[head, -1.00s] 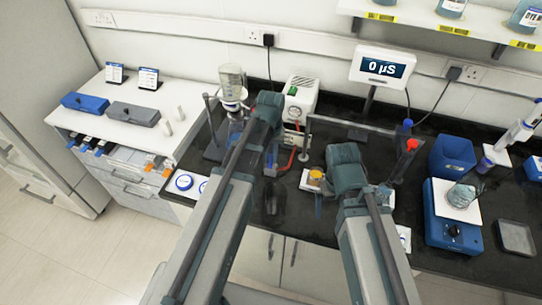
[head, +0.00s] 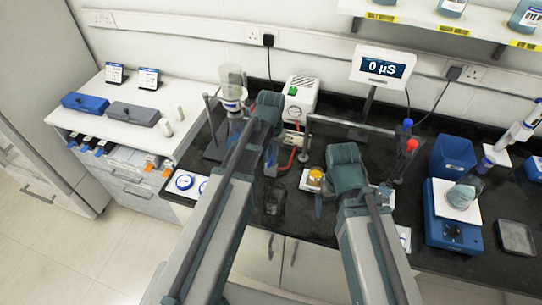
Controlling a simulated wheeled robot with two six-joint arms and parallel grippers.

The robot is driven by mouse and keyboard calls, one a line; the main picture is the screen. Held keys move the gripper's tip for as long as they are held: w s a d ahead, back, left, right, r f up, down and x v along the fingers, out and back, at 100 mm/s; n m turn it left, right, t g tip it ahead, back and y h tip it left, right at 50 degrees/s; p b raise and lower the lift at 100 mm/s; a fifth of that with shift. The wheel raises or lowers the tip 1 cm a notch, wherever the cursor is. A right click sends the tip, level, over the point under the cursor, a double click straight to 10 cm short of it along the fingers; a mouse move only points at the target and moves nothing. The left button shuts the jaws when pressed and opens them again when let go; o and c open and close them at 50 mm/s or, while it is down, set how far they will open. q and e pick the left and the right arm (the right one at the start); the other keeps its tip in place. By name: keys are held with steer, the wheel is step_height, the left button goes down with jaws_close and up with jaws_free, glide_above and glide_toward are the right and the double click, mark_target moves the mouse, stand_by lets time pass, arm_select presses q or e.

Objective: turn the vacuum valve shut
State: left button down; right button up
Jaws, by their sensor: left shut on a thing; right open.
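A red tube (head: 286,158) runs down from the front of the white pump box (head: 300,98) to the bench beside my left gripper. My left gripper (head: 271,164) points down at the bench, shut on a small part that looks like the vacuum valve. My own wrist and fingers hide most of that part, so its handle angle cannot be told. My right gripper (head: 319,203) is open and empty, left of my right wrist and just below a small amber-topped jar (head: 315,177).
A glass vessel (head: 233,88) on a stand is behind my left wrist. Blue-topped and red-topped pieces (head: 411,145) stand right of my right wrist.

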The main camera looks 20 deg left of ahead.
arm_select(q)
steer(key=c, duration=0.9)
jaws_free()
steer(key=shift+r, duration=0.1)
arm_select(e)
steer(key=shift+r, duration=0.1)
arm_select(q)
step_height(320, 180, up, 14)
steer(key=p, duration=1.3)
steer(key=shift+f+p, duration=0.2)
steer(key=shift+p, duration=0.2)
arm_select(e)
step_height(320, 180, up, 14)
steer(key=shift+f, duration=0.2)
